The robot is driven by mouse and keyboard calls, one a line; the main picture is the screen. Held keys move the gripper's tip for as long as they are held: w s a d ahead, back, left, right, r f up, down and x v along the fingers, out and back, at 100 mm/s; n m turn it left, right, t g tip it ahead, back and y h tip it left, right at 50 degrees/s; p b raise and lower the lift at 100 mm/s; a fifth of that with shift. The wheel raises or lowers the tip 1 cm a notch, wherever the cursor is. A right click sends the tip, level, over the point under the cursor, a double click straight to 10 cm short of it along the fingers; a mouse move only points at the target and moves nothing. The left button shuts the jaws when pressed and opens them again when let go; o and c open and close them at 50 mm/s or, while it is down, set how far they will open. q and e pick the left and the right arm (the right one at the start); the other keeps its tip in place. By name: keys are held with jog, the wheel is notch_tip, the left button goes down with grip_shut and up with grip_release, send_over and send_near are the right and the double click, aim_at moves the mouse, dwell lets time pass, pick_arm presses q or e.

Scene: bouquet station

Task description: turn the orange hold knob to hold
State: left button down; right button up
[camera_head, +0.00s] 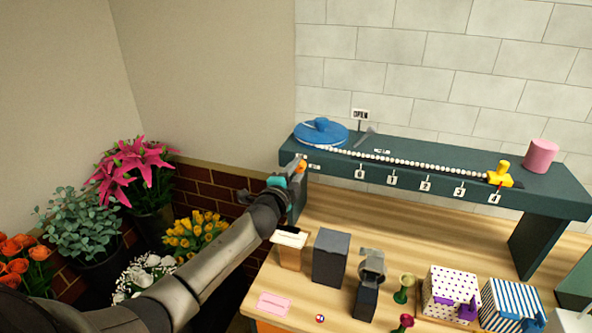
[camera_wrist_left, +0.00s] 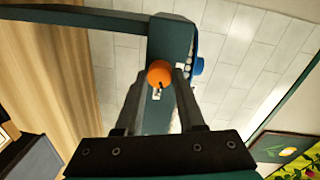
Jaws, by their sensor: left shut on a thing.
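The orange hold knob (camera_head: 300,164) sits on the left end of the dark green raised shelf (camera_head: 430,172). My left gripper (camera_head: 291,174) reaches it from the left and is shut on it. In the left wrist view the round orange knob (camera_wrist_left: 160,72) sits between the tips of my two fingers (camera_wrist_left: 163,92), with a dark mark on its face. A small white label lies beside it on the shelf's end. The label's writing is too small to read. My right gripper cannot be made out.
A blue disc (camera_head: 321,131) and an OPEN sign (camera_head: 360,115) stand on the shelf. Boxes stand on the wooden table (camera_head: 345,215) below. Potted flowers (camera_head: 130,172) fill the left.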

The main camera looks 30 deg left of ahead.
pick_arm(q)
jog(key=shift+m, duration=2)
jog(key=shift+y, duration=0.3)
jog(key=c, duration=0.5)
grip_release()
jog(key=shift+v, duration=7.65)
jog(key=shift+r, duration=0.1)
